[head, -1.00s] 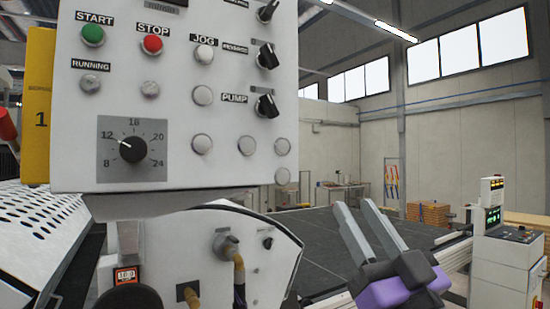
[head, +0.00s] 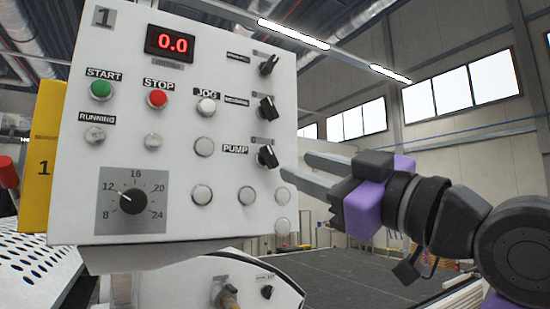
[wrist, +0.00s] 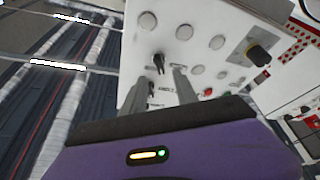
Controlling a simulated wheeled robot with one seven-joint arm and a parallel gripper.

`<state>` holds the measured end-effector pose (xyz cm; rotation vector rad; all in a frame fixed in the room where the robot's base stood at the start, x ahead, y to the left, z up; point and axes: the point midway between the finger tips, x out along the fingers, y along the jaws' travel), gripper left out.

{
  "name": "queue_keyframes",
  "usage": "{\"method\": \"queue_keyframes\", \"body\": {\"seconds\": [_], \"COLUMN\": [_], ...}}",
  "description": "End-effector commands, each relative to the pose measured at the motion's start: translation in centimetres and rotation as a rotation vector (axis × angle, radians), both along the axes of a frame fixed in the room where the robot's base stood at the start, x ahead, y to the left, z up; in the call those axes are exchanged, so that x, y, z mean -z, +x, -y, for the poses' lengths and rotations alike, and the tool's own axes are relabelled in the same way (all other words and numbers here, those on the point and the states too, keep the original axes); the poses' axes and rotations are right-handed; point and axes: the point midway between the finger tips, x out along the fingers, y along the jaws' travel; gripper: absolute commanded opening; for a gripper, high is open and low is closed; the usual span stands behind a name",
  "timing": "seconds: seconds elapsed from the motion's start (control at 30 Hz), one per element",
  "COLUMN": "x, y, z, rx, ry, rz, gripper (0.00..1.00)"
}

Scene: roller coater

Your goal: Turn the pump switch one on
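The pump switch (head: 267,156) is a black rotary knob right of the PUMP label on the white control panel (head: 222,110). My gripper (head: 295,165) is just to the right of this knob, its two fingers apart and pointing left toward the panel. It is open and empty. In the wrist view, the pump switch (wrist: 158,62) shows between and just beyond the fingertips, with no clear contact. The exact gap in depth is hard to tell.
Two similar black knobs (head: 267,107) (head: 269,65) sit above the pump switch. White buttons (head: 247,195) lie below it, and a dial (head: 133,201) is at lower left. A red display (head: 170,44) reads 0.0. Open hall space lies right of the panel.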

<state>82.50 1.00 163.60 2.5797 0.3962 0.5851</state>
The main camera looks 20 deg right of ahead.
Motion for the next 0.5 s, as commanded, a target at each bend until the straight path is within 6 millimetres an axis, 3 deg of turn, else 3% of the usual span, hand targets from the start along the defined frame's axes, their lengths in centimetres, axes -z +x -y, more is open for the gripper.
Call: {"method": "queue_keyframes", "body": {"seconds": [0.5], "x": [-2.3], "y": [5.8], "z": [-2.5], "rx": [0.000], "ry": [-0.005], "rz": [-0.002], "gripper": [0.35]}}
